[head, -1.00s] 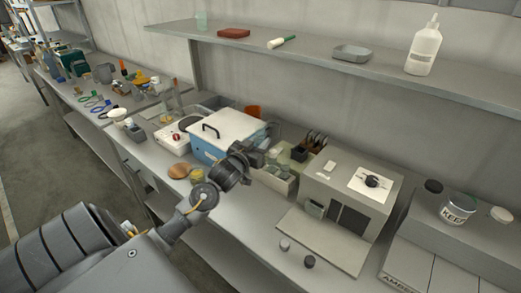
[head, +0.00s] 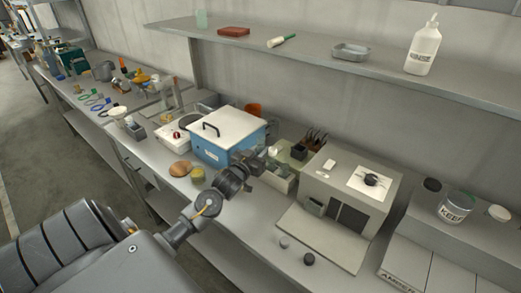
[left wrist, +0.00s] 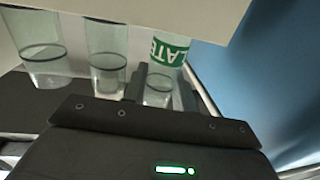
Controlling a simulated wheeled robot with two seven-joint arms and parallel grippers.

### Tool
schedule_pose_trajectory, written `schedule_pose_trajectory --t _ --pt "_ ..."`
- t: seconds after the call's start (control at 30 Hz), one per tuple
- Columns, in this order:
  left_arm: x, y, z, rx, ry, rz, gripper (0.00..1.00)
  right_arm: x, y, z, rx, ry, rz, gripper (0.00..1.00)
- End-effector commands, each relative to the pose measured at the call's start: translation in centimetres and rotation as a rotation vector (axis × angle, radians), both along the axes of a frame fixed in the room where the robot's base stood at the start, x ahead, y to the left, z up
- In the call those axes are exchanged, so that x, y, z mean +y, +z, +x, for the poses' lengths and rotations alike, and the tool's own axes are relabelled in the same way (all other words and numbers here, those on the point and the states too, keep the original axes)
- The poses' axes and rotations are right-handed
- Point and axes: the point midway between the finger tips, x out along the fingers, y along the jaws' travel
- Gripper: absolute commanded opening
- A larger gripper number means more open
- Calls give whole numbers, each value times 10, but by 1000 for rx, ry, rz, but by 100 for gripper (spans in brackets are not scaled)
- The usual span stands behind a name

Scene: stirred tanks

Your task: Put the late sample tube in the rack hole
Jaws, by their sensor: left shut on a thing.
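The late sample tube (left wrist: 163,70) is clear, with a green band lettered LATE in white, seen in the left wrist view. My left gripper (left wrist: 160,88) is shut on it; in the head view this gripper (head: 260,166) is beside the right end of the blue box. The tube's upper end is cut off by a pale panel across the top of the wrist view. Two other clear vessels, one of them a tube (left wrist: 107,60), stand to its left. I cannot make out the rack hole. My right gripper is not in view.
A blue box with a white lid (head: 228,150) stands left of my left gripper. A grey instrument (head: 345,195) stands to its right, and a holder with dark upright items (head: 308,146) behind. Two small caps lie near the bench's front. A shelf (head: 300,52) runs above.

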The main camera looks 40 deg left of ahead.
Motion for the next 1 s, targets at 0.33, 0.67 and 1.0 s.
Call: schedule_pose_trajectory --t 0.33,0.67,1.0 --pt "0 -2 0 0 0 0 36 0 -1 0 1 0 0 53" --pt "0 12 -2 -1 -1 0 36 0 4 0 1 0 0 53" --pt "-12 7 -76 1 -1 0 36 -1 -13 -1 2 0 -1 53"
